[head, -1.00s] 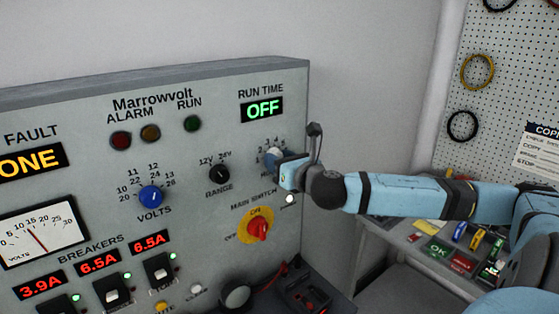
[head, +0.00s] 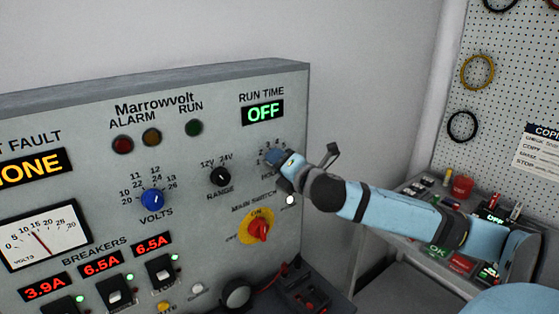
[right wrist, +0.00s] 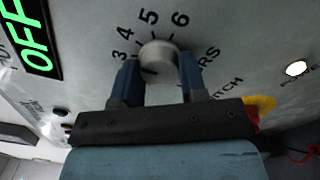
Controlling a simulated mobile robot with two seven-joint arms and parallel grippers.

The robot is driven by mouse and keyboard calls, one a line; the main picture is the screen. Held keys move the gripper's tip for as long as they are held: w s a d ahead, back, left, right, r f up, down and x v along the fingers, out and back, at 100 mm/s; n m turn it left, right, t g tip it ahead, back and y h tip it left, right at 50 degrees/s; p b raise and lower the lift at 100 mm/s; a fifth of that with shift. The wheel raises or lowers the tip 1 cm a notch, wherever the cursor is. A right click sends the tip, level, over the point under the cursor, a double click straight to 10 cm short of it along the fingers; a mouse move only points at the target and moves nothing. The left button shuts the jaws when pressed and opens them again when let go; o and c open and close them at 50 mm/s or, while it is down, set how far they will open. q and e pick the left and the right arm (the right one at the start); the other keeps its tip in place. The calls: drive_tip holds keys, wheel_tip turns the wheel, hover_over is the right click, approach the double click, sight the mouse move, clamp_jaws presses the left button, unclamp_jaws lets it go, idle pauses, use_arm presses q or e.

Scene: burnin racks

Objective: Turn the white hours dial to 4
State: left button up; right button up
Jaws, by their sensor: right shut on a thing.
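The white hours dial (right wrist: 158,58) is a pale round knob on the grey panel, with the numbers 3, 4, 5 and 6 showing around it in the right wrist view. My right gripper (right wrist: 160,78) is shut on the dial, one blue finger on each side. I cannot tell for sure which number the dial points to. In the head view my right gripper (head: 280,163) covers most of the dial, below the green RUN TIME display (head: 263,112) reading OFF. My left gripper is not in view.
The red main switch (head: 258,230) on its yellow plate is below the dial. The black range knob (head: 219,177) and blue volts knob (head: 152,200) are to the left. A bench (head: 385,245) with small items stands at the right, below a pegboard (head: 510,70).

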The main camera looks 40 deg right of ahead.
drive_tip(key=shift+m+p, duration=0.35)
drive_tip(key=shift+m, duration=1.05)
drive_tip(key=o, duration=0.9)
drive_tip(key=shift+s, duration=0.1)
drive_tip(key=s+p, duration=0.1)
drive_tip(key=s, duration=0.3)
drive_tip(key=s+a, duration=0.1)
drive_tip(key=s, duration=0.4)
drive_tip(key=s+p, duration=0.1)
drive_tip(key=s, duration=0.3)
drive_tip(key=shift+s+a+r+p, duration=0.1)
drive_tip(key=shift+s+a+p, duration=0.15)
drive_tip(key=shift+s+p, duration=0.1)
